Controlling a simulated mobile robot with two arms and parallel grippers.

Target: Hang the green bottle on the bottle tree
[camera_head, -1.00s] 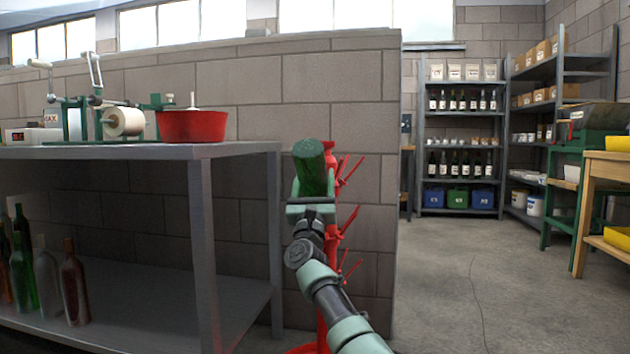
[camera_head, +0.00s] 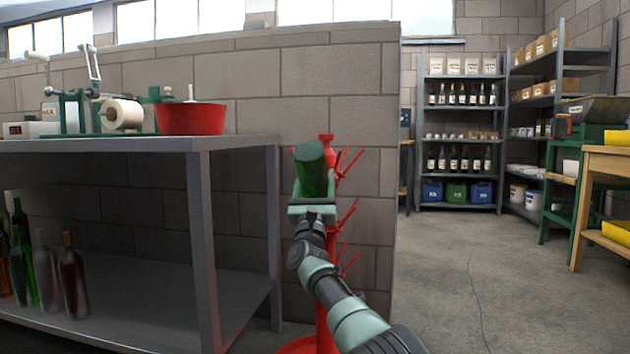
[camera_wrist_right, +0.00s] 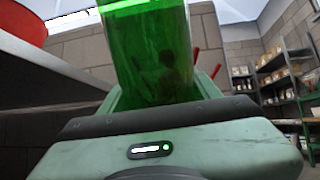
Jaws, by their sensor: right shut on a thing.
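The green bottle (camera_head: 313,172) is held in my right gripper (camera_head: 312,203), its base end up and towards me. In the right wrist view the green bottle (camera_wrist_right: 150,50) fills the space between the jaws of my right gripper (camera_wrist_right: 160,95). The red bottle tree (camera_head: 326,240) stands behind my right gripper and arm, which hide much of it. Several of its pegs (camera_head: 347,215) stick out on the right. I cannot tell whether the bottle touches a peg; its neck is hidden. My left gripper is not in view.
A grey table (camera_head: 130,145) on the left carries a red tub (camera_head: 191,119) and a labelling machine (camera_head: 100,112). Several bottles (camera_head: 73,275) stand on its lower shelf. A block wall (camera_head: 240,75) is behind the tree. Open floor (camera_head: 450,280) lies to the right, before shelves (camera_head: 460,130).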

